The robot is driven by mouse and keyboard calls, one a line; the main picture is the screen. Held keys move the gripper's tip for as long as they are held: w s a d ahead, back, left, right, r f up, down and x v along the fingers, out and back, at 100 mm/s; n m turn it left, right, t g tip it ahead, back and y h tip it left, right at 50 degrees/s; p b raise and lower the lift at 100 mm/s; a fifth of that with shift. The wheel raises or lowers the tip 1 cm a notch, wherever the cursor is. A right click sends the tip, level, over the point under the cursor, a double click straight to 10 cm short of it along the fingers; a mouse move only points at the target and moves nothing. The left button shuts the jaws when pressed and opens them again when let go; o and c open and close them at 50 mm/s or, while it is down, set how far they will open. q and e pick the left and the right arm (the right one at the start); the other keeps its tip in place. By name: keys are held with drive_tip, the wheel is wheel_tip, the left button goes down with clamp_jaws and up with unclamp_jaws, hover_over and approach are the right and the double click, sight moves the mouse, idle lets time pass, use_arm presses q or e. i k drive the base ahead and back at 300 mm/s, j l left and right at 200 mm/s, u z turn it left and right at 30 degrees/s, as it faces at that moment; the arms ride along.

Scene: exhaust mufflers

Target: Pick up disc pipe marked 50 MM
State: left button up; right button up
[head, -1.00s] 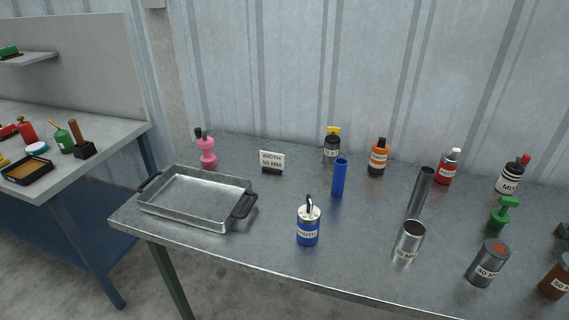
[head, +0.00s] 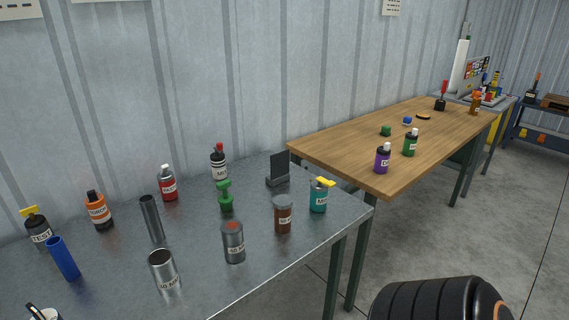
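An open silver pipe (head: 164,272) with a blurred label stands further left. Neither of my grippers shows in the head view.
A teal bottle (head: 319,197), a green pump-like item (head: 226,197) and a dark stand (head: 279,172) are near the brown cylinder. A dark tube (head: 152,219) and blue tube (head: 63,259) stand left. A wooden table (head: 350,150) is beyond. A black ribbed object (head: 430,302) fills the bottom right.

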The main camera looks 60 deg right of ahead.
sight(282, 204)
drive_tip(key=z, duration=1.75)
drive_tip(key=i+l, duration=0.4)
drive_tip(key=i+l+u, duration=0.1)
drive_tip(key=i+l, duration=0.25)
drive_tip(key=l, duration=0.2)
